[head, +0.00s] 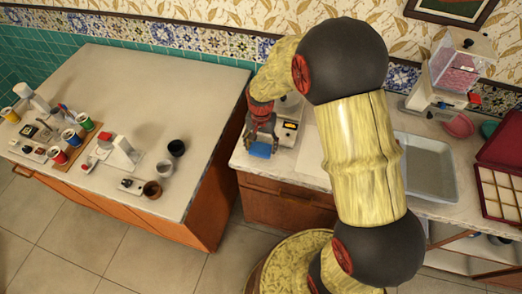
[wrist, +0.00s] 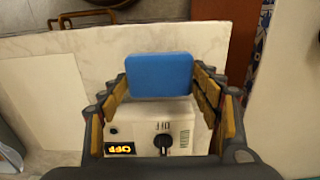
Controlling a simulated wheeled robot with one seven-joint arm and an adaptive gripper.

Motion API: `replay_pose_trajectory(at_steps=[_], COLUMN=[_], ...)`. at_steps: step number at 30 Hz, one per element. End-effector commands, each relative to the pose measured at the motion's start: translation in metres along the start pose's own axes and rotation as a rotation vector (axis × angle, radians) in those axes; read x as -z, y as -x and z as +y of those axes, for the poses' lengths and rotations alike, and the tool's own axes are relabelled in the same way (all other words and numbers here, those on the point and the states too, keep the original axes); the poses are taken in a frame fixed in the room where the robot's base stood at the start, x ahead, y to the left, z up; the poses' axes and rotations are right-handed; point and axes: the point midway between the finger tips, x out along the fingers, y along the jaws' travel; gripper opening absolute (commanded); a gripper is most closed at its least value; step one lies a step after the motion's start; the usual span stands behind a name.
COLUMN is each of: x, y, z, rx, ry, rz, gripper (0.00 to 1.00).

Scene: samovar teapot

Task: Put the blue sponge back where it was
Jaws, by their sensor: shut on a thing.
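The blue sponge (head: 260,150) is in my gripper (head: 261,139), near the front left corner of the right-hand counter (head: 262,172). In the wrist view the sponge (wrist: 159,75) sits crosswise between the fingertips of my gripper (wrist: 160,82), one finger at each short end. The gripper is shut on it. I cannot tell whether the sponge touches the countertop. A white appliance (wrist: 150,130) with a black knob and a lit display lies behind the sponge in the wrist view. It also shows beside my gripper in the head view (head: 289,130).
A gap separates this counter from the left counter (head: 150,75), which holds cups (head: 176,148) and small devices. Right of my arm are a grey sink basin (head: 428,165), a pink-filled dispenser (head: 455,65) and a red compartment box (head: 500,150).

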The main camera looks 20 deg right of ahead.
Motion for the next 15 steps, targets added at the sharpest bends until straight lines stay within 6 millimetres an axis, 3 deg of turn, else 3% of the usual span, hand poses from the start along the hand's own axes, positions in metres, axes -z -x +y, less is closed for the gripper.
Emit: replay_pose_trajectory(at_steps=[6, 15], x=[0.001, 0.001], y=[-0.03, -0.033], z=[0.0, -0.001], rx=[-0.002, 0.0], ry=[0.0, 0.0], rz=[-0.002, -0.001], gripper=[0.36, 0.36])
